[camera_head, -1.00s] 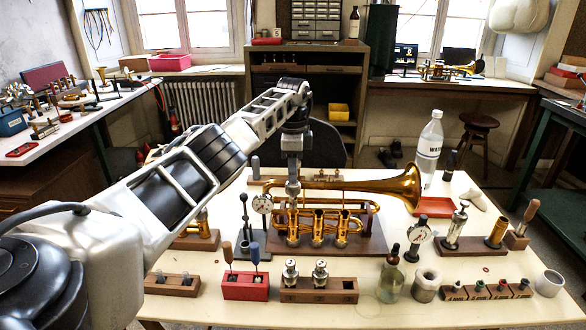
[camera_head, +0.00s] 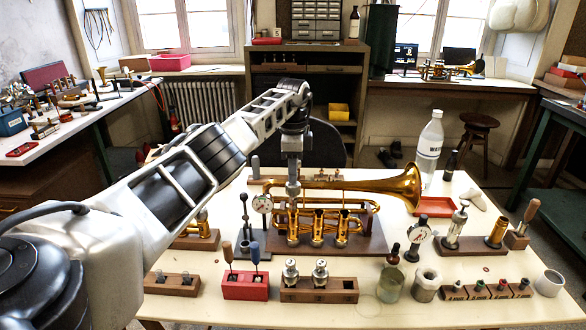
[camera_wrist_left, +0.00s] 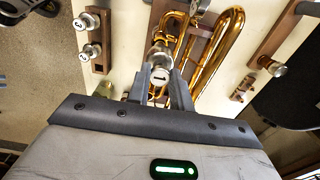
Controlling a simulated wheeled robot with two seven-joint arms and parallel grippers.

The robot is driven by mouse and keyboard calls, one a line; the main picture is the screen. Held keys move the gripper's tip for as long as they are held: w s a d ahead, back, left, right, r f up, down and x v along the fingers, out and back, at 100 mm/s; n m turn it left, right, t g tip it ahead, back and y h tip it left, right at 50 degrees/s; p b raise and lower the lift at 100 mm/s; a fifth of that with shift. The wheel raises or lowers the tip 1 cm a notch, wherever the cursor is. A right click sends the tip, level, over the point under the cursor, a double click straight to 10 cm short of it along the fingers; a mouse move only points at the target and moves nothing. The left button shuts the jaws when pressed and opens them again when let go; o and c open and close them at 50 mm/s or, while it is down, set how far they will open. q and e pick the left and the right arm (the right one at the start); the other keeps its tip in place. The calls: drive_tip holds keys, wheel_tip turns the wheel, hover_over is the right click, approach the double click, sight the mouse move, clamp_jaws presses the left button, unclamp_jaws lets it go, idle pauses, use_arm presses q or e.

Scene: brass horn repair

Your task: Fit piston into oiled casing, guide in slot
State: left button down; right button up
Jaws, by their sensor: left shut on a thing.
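The brass trumpet (camera_head: 385,187) lies on a wooden stand with its three valve casings (camera_head: 317,228) upright, and it also shows in the wrist view (camera_wrist_left: 222,50). My left gripper (camera_head: 293,181) is above the leftmost casing. In the wrist view its two fingers (camera_wrist_left: 161,88) are closed on a silver piston (camera_wrist_left: 160,73) whose cap is marked 1. The piston is upright over the casing line. How deep its lower end sits, and the guide and slot, cannot be told. My right gripper is not in view.
A wooden block (camera_head: 347,296) holds two more pistons (camera_head: 320,273), with an empty hole at right. A red holder (camera_head: 245,291) stands beside it. Dial gauges (camera_head: 262,204), a glass jar (camera_head: 390,284) and a bottle (camera_head: 429,147) stand around the trumpet.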

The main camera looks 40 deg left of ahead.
use_arm(q)
drive_tip(key=shift+f+b, duration=1.45)
drive_tip(key=shift+f, duration=1.9)
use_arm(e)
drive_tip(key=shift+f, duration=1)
use_arm(q)
drive_tip(key=c, duration=1.2)
unclamp_jaws()
drive_tip(key=shift+o, duration=0.2)
wheel_tip(320, 180, up, 16)
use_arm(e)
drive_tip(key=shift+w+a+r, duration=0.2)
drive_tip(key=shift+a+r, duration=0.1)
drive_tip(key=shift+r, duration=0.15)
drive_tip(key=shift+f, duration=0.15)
